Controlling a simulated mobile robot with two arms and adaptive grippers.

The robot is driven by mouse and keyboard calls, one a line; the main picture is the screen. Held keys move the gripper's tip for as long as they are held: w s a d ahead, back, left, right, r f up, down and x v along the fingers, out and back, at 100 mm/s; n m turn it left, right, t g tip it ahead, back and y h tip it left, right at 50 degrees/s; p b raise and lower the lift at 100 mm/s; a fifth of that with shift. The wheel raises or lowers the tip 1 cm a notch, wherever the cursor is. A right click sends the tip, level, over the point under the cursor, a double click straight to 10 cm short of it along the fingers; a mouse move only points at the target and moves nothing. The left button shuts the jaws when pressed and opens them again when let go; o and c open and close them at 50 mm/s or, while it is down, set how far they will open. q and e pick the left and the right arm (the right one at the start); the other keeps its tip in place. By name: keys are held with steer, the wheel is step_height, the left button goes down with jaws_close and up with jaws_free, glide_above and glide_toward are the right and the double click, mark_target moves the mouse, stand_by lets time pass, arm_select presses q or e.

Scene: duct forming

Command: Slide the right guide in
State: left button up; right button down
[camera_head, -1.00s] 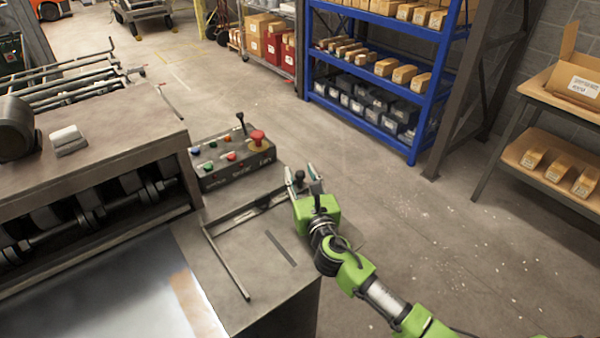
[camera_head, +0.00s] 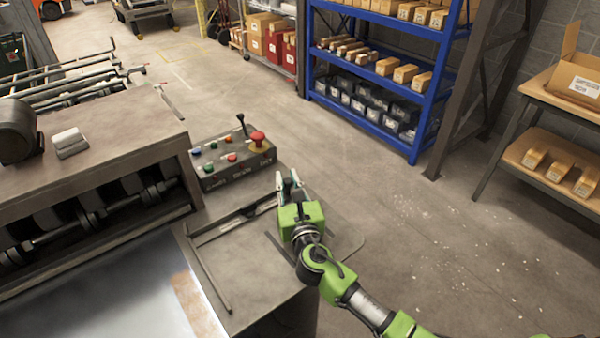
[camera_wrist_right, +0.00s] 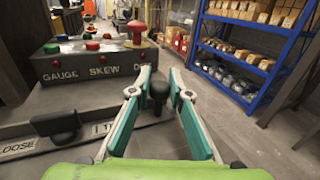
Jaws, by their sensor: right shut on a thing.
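The right guide (camera_head: 209,272) is a thin metal bar on the machine's table, beside the bright sheet (camera_head: 150,290). A crosswise rail (camera_head: 235,222) runs from its far end toward my right gripper (camera_head: 287,182). In the right wrist view, my right gripper (camera_wrist_right: 160,82) is shut on a black knob (camera_wrist_right: 158,92), with one teal-padded finger on each side. The knob's lower part is hard to make out. A second black knob (camera_wrist_right: 58,122) sits on the rail near a "LOOSE" label (camera_wrist_right: 17,146). My left gripper is not in view.
The control box (camera_head: 232,163) with coloured buttons and a red stop knob (camera_head: 258,140) stands just beyond the rail, close to my right gripper. The roller housing (camera_head: 110,140) stands to the left. Open floor lies right of the table.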

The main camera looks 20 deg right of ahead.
steer(key=a, duration=0.1)
steer(key=s+a, duration=0.1)
steer(key=shift+a+f, duration=0.15)
steer(key=shift+a, duration=0.15)
steer(key=c, duration=1.9)
jaws_free()
steer(key=shift+a, duration=0.1)
steer(key=shift+s+d, duration=0.2)
steer(key=s, duration=1.1)
steer(key=shift+s+a, duration=0.35)
steer(key=shift+a, duration=0.05)
